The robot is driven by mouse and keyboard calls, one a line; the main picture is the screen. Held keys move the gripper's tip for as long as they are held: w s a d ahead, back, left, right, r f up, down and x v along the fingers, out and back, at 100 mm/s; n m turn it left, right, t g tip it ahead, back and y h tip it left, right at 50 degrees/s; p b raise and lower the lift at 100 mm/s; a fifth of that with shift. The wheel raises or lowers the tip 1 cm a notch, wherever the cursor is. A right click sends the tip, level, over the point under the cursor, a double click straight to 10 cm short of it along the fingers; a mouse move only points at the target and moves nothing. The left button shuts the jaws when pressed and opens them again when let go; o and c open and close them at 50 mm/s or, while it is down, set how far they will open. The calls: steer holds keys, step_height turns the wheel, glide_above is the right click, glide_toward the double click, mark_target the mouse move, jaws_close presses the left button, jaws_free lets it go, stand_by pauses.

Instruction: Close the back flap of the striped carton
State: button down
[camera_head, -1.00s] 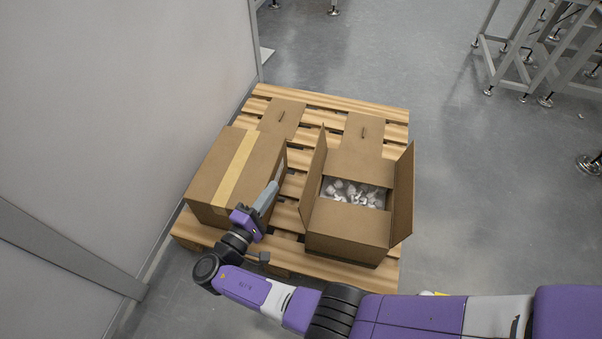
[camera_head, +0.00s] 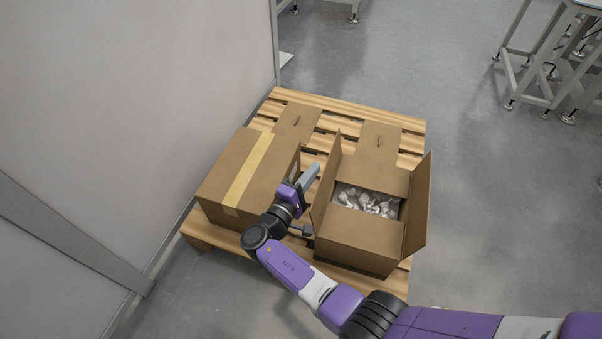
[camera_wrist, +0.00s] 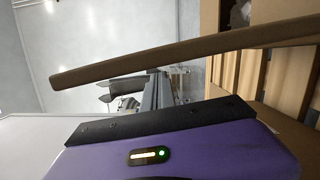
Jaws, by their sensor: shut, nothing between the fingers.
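An open brown carton (camera_head: 352,243) stands on the right of the pallet; I see no stripes on it. Its near flap (camera_head: 362,227) and far flap (camera_head: 382,176) lie folded inward, with a gap between them. Its left flap (camera_head: 327,180) and right flap (camera_head: 417,205) stand up. My gripper (camera_head: 313,173) is shut and empty, just left of the left flap; I cannot tell whether they touch. In the wrist view, a brown flap edge (camera_wrist: 180,52) crosses above my gripper's purple body.
A closed carton (camera_head: 222,182) with a pale tape strip stands left of my gripper. Bagged white parts (camera_head: 365,201) show inside the open carton. Two flat brown pieces lie at the back of the wooden pallet (camera_head: 345,110). A grey wall panel (camera_head: 130,100) borders the left.

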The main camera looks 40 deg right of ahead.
steer(key=shift+s+d+r, duration=0.1)
steer(key=shift+s+d, duration=0.2)
steer(key=shift+s, duration=0.15)
